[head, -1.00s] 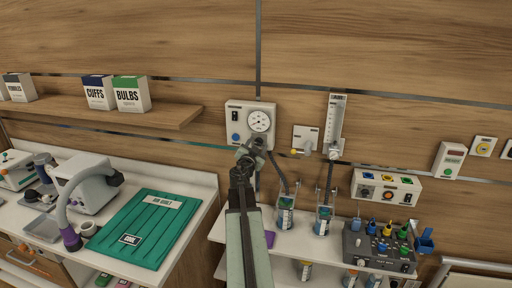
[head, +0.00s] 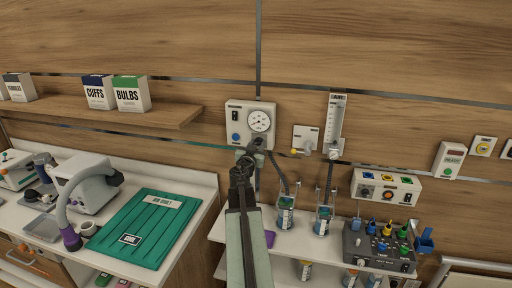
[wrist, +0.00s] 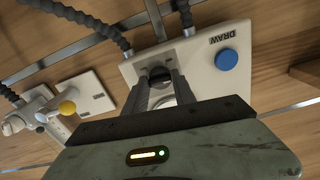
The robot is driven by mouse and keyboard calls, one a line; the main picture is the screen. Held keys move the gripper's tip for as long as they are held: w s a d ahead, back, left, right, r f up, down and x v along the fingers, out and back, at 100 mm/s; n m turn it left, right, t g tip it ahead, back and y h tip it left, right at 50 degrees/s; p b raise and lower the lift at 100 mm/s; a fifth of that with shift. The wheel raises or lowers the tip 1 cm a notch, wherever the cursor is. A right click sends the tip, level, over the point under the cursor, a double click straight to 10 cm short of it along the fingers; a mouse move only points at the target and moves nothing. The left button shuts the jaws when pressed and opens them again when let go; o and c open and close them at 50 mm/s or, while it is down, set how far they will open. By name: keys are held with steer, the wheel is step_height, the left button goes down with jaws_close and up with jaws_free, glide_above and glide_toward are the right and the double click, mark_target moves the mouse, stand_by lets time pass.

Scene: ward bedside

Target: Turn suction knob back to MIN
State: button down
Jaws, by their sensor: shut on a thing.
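The suction unit (head: 236,113) is a white wall panel with a round gauge (head: 259,121), a blue button and a dark switch. In the wrist view the panel (wrist: 205,75) appears upside down, with a label reading "DRAW" beside the blue button (wrist: 226,60). A dark round suction knob (wrist: 157,71) sits near the panel's edge. My gripper (wrist: 160,80) has its two fingers on either side of this knob and is shut on it. In the head view my gripper (head: 250,155) reaches the panel's lower edge and partly hides the knob. No MIN mark or pointer is readable.
A flowmeter (head: 337,125) and a small outlet plate with a yellow knob (head: 294,152) are close on the right. Hoses hang to suction jars (head: 285,215) below. A shelf with boxes (head: 130,95) is at left. A green board (head: 145,230) lies on the left counter.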

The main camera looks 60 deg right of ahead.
steer(key=n, duration=0.5)
steer(key=shift+d+n, duration=0.1)
steer(key=shift+n, duration=0.2)
steer(key=shift+s+r+n, duration=0.1)
steer(key=shift+n, duration=2.2)
steer(key=c, duration=1)
jaws_free()
steer(key=shift+c, duration=0.2)
